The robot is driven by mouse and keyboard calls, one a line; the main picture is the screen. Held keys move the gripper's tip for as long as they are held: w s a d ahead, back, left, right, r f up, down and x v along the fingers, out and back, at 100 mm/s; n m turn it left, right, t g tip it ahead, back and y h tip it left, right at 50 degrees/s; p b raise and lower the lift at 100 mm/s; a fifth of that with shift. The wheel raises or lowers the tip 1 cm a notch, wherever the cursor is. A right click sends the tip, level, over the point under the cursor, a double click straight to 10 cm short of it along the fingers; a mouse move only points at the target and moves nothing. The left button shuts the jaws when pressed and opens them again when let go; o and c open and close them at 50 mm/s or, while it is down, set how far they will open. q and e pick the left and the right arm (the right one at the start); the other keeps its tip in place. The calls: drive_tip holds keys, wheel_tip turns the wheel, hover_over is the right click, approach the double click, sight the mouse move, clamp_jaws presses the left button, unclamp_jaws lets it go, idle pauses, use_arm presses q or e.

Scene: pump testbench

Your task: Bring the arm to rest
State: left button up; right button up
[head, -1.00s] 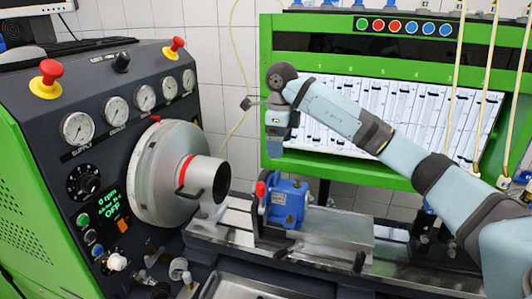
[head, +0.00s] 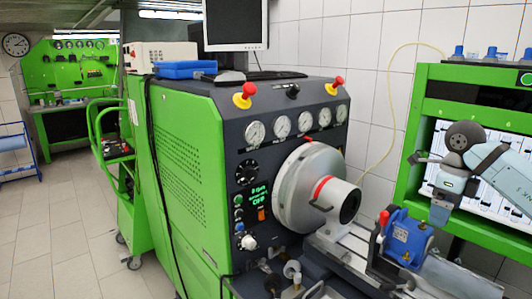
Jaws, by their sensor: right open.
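My right arm comes in from the right edge, pale blue with dark grey joints. The pump has a red cap and sits on the bench rail. My left arm and gripper are not in view.
The green test bench (head: 180,160) fills the middle, with gauges, red knobs and a large grey drive drum (head: 305,188). A monitor (head: 236,24) stands on top. A green cart (head: 135,205) stands to its left. The tiled floor (head: 70,235) at left is clear.

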drive_tip(key=s+a+f+n+g+y, duration=0.1)
drive_tip(key=s+a+f+y, duration=0.2)
drive_tip(key=a+f+y, duration=0.75)
drive_tip(key=s+a+f+m+t+y, duration=0.1)
drive_tip(key=s+a+m+y, duration=0.2)
drive_tip(key=a, duration=0.3)
drive_tip(key=s+a+f+m+t+y+p, duration=0.1)
drive_tip(key=s+a+f+m+t+y, duration=0.15)
drive_tip(key=a, duration=0.45)
drive_tip(key=s+a+m+t+y, duration=0.1)
drive_tip(key=s+a+m+y, duration=0.1)
drive_tip(key=a+m+y, duration=0.3)
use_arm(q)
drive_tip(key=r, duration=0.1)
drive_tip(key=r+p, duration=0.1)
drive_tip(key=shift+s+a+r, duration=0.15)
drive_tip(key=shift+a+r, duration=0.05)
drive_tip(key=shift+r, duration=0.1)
use_arm(e)
drive_tip(key=s+d+f+m+t+h, duration=0.3)
drive_tip(key=s+f+m+h, duration=0.6)
drive_tip(key=f+m, duration=0.4)
drive_tip(key=s+d+f+m+t+h, duration=0.3)
drive_tip(key=s+f+m+h, duration=0.6)
drive_tip(key=m, duration=0.9)
wheel_tip(320, 180, down, 4)
drive_tip(key=shift+s+d+f+t, duration=0.15)
drive_tip(key=shift+s+t, duration=0.5)
drive_tip(key=shift+s, duration=0.35)
drive_tip(key=shift+c, duration=0.3)
